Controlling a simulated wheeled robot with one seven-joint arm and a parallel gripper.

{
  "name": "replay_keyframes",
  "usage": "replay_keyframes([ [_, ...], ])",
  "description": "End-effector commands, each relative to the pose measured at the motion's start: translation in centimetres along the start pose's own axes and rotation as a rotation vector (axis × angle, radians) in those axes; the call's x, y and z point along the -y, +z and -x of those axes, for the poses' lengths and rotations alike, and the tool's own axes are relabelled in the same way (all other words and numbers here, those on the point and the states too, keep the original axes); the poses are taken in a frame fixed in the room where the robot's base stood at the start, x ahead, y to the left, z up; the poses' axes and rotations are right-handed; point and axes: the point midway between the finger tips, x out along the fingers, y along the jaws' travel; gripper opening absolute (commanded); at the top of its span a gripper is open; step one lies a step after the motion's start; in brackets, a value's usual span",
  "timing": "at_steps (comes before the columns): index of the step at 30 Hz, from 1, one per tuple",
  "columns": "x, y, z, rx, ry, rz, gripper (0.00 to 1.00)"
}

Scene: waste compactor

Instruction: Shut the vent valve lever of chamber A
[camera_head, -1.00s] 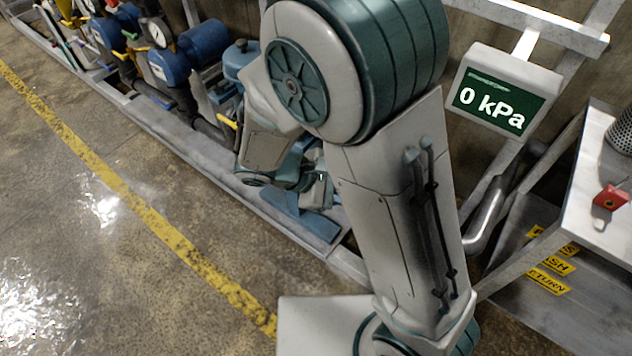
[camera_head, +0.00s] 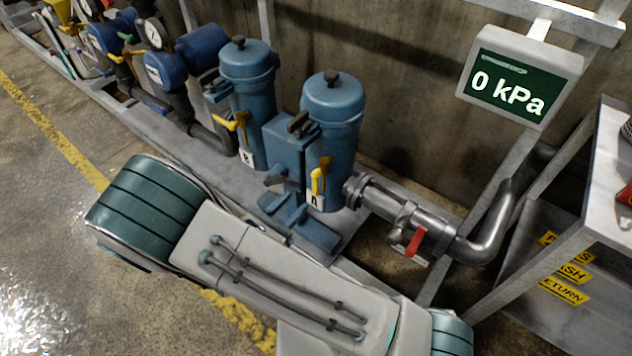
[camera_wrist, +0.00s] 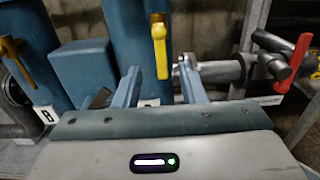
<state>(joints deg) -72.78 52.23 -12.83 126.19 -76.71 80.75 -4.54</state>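Chamber A (camera_head: 333,105) is a blue canister with a dark knob on its lid, and a white A label (camera_head: 315,201) is below. Its yellow vent valve lever (camera_head: 317,180) points down; in the wrist view the lever (camera_wrist: 160,52) hangs almost vertically in front of the blue body. My gripper (camera_wrist: 158,76) is open, its two blue-grey fingers pointing towards the chamber. The lever's lower end shows in the gap between the fingertips; I see no contact and cannot tell the depth gap.
Chamber B (camera_head: 249,90), with its own yellow lever (camera_head: 237,124), stands left of A. A red-handled valve (camera_head: 414,242) sits on the metal pipe at right. A display (camera_head: 520,80) reads 0 kPa. A metal table (camera_head: 590,190) stands at right. Floor is open at left.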

Motion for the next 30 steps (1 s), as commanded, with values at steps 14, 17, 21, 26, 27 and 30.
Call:
replay_keyframes([
  [14,0.1,-0.1,-8.5,-0.001,-0.002,0.000,0.37],
  [17,0.0,-0.1,-9.2,-0.002,-0.001,0.000,0.37],
  [21,0.1,0.0,-9.4,-0.002,-0.001,0.000,0.37],
  [26,0.1,0.0,-9.4,-0.002,-0.001,-0.001,0.37],
  [27,0.1,0.0,-9.4,-0.002,-0.001,-0.001,0.32],
  [30,0.1,0.0,-9.4,-0.002,-0.002,-0.001,0.04],
])
